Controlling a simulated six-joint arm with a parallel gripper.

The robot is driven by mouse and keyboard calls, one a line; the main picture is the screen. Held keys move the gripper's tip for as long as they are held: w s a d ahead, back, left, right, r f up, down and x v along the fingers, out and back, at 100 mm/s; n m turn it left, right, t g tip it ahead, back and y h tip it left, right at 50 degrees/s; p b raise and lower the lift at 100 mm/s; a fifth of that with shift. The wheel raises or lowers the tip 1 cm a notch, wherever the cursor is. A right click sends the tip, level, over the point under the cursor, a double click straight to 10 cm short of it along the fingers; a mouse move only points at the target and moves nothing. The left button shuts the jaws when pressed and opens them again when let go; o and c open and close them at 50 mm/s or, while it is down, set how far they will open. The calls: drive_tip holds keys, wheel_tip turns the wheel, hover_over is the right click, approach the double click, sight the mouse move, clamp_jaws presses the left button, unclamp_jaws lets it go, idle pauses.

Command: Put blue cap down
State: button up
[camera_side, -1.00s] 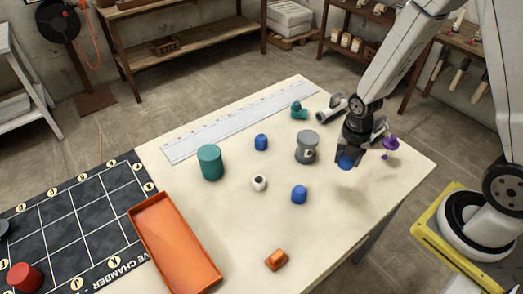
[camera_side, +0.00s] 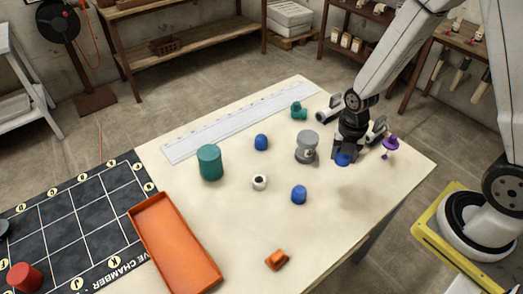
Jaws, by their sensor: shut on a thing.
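My gripper (camera_side: 344,155) points down at the right part of the table, shut on a blue cap (camera_side: 343,159). The cap is low, at or just above the table top; I cannot tell whether it touches. The fingers hide its upper part. Two other blue caps stand on the table: one (camera_side: 261,142) near the ruler and one (camera_side: 299,194) in front, left of my gripper. Both are apart from it.
A grey fitting (camera_side: 306,147) stands close left of my gripper, and a purple part (camera_side: 390,145) close right. A teal cylinder (camera_side: 210,162), white ring (camera_side: 260,182), orange piece (camera_side: 277,259) and orange tray (camera_side: 205,270) are further off. The front right table (camera_side: 350,215) is clear.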

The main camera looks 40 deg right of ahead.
drive_tip(key=w+a+r, duration=0.6)
drive_tip(key=a, duration=0.4)
drive_tip(key=w+a+r+n, duration=0.1)
drive_tip(key=w+a+r, duration=0.4)
drive_tip(key=a, duration=0.6)
drive_tip(key=shift+w+r+n, duration=0.3)
drive_tip(key=shift+w+r, duration=0.1)
drive_tip(key=shift+r, duration=0.2)
drive_tip(key=shift+w, duration=0.1)
hover_over(209, 152)
drive_tip(key=s, duration=0.1)
wheel_tip(209, 152, down, 9)
drive_tip(key=shift+s+d+r, duration=0.1)
drive_tip(key=shift+d+r, duration=0.05)
drive_tip(key=shift+r, duration=0.05)
drive_tip(key=shift+w+f, duration=0.45)
drive_tip(key=shift+f, duration=0.1)
